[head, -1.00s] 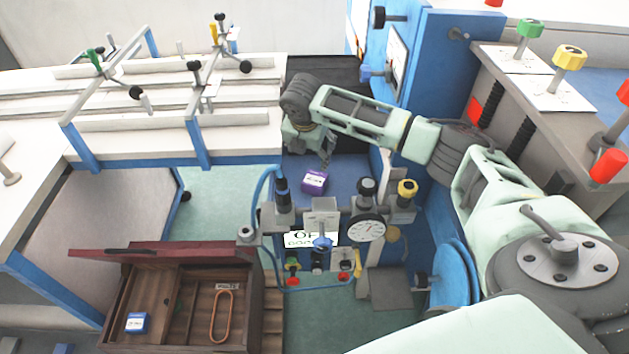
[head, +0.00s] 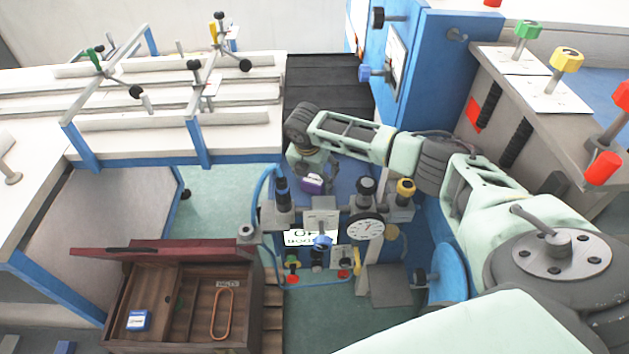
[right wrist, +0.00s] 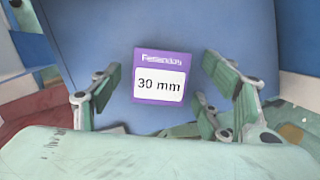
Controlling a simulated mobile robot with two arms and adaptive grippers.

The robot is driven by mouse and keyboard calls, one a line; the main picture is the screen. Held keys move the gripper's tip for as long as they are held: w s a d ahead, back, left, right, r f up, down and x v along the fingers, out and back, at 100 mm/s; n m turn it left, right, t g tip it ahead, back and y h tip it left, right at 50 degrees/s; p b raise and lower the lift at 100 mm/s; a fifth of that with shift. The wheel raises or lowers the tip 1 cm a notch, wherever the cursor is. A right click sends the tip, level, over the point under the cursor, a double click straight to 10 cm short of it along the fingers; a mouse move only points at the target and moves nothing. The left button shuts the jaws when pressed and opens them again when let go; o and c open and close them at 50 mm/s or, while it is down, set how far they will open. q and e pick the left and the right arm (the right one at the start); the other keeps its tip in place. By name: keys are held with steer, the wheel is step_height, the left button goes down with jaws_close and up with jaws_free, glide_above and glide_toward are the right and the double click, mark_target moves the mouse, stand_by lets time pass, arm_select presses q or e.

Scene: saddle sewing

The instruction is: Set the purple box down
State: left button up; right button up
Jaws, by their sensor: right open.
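The purple box (head: 311,186) rests on a blue surface (head: 349,178) behind the gauge panel. In the right wrist view the purple box (right wrist: 158,76) shows its white label reading "30 mm". My right gripper (head: 318,174) is at the box in the head view, partly covering it. In the right wrist view the right gripper (right wrist: 160,72) is open, with one finger to each side of the box and a visible gap on both sides. My left gripper is not in view.
A gauge panel (head: 321,220) with knobs and a round dial stands in front of the blue surface. An open wooden case (head: 190,342) at the lower left holds a blue box (head: 138,320) and an orange ring (head: 222,314). A blue cabinet (head: 452,75) rises to the right.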

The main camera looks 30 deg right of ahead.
steer(key=shift+c, duration=0.2)
steer(key=c, duration=1.4)
steer(key=shift+r, duration=0.15)
